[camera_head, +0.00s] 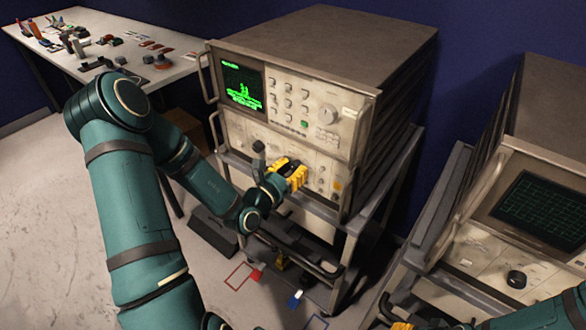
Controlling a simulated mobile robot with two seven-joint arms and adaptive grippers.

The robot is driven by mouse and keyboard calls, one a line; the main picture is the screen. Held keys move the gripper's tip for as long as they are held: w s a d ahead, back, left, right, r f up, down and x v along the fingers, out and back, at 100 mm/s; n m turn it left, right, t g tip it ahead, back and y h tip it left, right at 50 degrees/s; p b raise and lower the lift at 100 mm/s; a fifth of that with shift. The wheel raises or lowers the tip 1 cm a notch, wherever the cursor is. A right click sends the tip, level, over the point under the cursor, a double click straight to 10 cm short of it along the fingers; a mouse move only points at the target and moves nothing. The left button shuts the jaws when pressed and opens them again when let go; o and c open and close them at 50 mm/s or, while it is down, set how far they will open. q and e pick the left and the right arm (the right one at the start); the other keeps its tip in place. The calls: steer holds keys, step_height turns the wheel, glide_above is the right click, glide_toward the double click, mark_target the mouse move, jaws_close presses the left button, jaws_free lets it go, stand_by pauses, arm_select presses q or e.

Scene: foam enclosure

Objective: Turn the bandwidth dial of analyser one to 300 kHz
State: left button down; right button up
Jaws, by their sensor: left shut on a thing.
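A beige rack analyser (290,85) with a lit green screen stands on a cart in the middle; I cannot read a label that names it analyser one. My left gripper (296,174), with yellow fingers, is at its lower front panel. It is shut on a small control there, which the fingers hide, so I cannot read the dial's setting. A second analyser (535,190) with a dark grid screen and a black knob (516,279) stands at the right. A yellow tip of my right gripper (402,326) shows at the bottom edge; its jaws are mostly cut off.
The cart (350,235) has a dark front rail below my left gripper. A white table (150,65) at the back left holds several small tools and parts. Red and blue marks lie on the floor below the cart. Pale floor (50,220) is clear at the left.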

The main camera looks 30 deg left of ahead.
mark_target(300, 134)
arm_select(q)
steer(key=shift+m, duration=0.3)
steer(key=m, duration=0.3)
steer(key=shift+r, duration=0.1)
steer(key=shift+m+b, duration=0.35)
steer(key=shift+m, duration=1.75)
steer(key=c, duration=0.6)
jaws_free()
step_height(300, 134, up, 10)
steer(key=shift+f, duration=0.1)
